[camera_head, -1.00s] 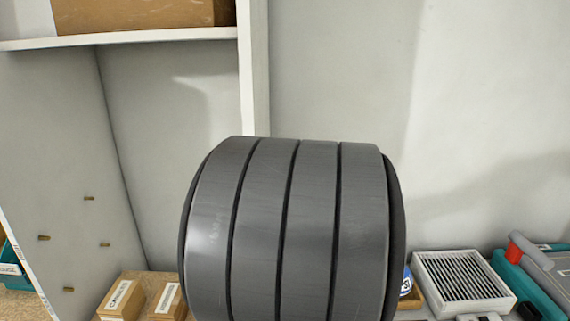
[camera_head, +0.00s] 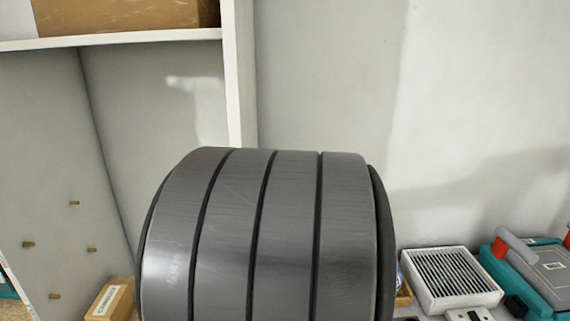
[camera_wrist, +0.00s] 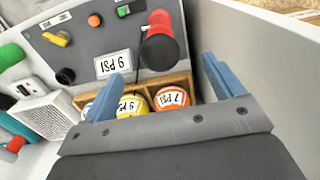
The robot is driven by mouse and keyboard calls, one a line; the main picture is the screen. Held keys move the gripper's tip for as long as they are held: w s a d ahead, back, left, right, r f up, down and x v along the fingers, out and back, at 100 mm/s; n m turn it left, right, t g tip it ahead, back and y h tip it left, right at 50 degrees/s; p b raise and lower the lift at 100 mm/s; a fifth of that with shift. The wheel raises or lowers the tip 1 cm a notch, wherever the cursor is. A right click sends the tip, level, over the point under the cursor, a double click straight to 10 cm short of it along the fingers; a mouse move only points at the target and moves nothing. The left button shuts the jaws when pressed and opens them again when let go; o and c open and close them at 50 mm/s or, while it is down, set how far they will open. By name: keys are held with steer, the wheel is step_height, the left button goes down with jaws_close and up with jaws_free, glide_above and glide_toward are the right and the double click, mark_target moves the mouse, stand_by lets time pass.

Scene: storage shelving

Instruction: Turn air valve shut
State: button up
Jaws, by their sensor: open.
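I cannot tell for certain which one is the air valve. In the head view the panel and gripper are hidden or out of frame.
A wooden tray (camera_wrist: 185,77) below the panel holds labelled balls, one orange (camera_wrist: 172,97) and one yellow (camera_wrist: 131,104). A white vented box (camera_head: 450,279) and a teal case (camera_head: 494,264) stand to the right. A shelf divider (camera_head: 240,80) and small box (camera_head: 112,301) are left.

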steer(key=c, duration=0.7)
steer(key=d+n, duration=0.1)
steer(key=d, duration=0.2)
steer(key=w+d+f+n+h, duration=0.1)
steer(key=d, duration=0.2)
steer(key=d+n+g, duration=0.1)
steer(key=d+n, duration=0.1)
steer(key=d, duration=0.1)
steer(key=shift+w+d+f+h, duration=0.3)
steer(key=shift+w, duration=0.05)
steer(key=c, duration=0.4)
steer(key=shift+o, duration=0.2)
steer(key=d+f+n+g+h, duration=0.2)
steer(key=d+n, duration=0.3)
steer(key=d, duration=0.7)
steer(key=x, duration=1.1)
steer(key=s+a+x, duration=0.1)
steer(key=x, duration=0.5)
steer(key=shift+f, duration=0.15)
jaws_close()
